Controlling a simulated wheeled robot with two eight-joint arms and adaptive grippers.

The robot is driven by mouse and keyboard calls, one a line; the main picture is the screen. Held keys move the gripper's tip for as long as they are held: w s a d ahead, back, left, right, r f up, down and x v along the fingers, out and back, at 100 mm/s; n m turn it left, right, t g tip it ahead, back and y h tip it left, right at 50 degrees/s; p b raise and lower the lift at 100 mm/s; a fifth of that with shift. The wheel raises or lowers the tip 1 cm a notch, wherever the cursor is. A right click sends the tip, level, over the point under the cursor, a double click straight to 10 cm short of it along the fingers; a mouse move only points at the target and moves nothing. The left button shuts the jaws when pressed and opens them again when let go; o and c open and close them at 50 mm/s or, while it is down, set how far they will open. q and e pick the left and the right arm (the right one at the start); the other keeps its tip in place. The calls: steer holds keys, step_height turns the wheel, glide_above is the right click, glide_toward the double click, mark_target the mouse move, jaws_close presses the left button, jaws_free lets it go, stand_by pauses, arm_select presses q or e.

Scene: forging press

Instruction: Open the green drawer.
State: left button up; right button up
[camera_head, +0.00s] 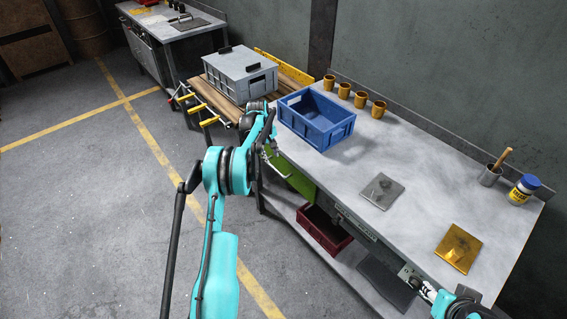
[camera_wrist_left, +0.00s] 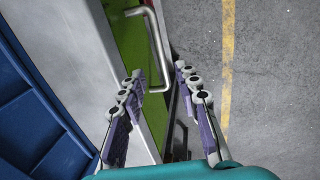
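The green drawer (camera_head: 292,178) is under the left end of the grey workbench in the head view, partly hidden by my left arm. Its green front (camera_wrist_left: 128,40) and a metal bar handle (camera_wrist_left: 157,40) show in the left wrist view. My left gripper (camera_wrist_left: 161,82) has its two fingers spread apart. The lower part of the handle lies between the fingers in the picture; I cannot tell whether they touch it. In the head view my left gripper (camera_head: 268,148) is at the drawer front. My right gripper (camera_head: 425,290) is partly in view at the bench's front right edge.
A blue crate (camera_head: 340,133) stands on the workbench (camera_head: 345,185) above the drawer. Several brown cups (camera_head: 344,90), a grey plate (camera_head: 381,191) and a golden plate (camera_head: 458,247) are also on it. A red crate (camera_head: 325,232) sits below. The floor at left is clear.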

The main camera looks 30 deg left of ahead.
mark_target(274, 167)
arm_select(q)
steer(key=f, duration=0.2)
steer(key=f+b, duration=0.1)
steer(key=f, duration=0.1)
steer(key=w+f+b, duration=0.1)
steer(key=f, duration=0.2)
steer(key=shift+d+f, duration=0.1)
steer(key=shift+d, duration=0.15)
jaws_close()
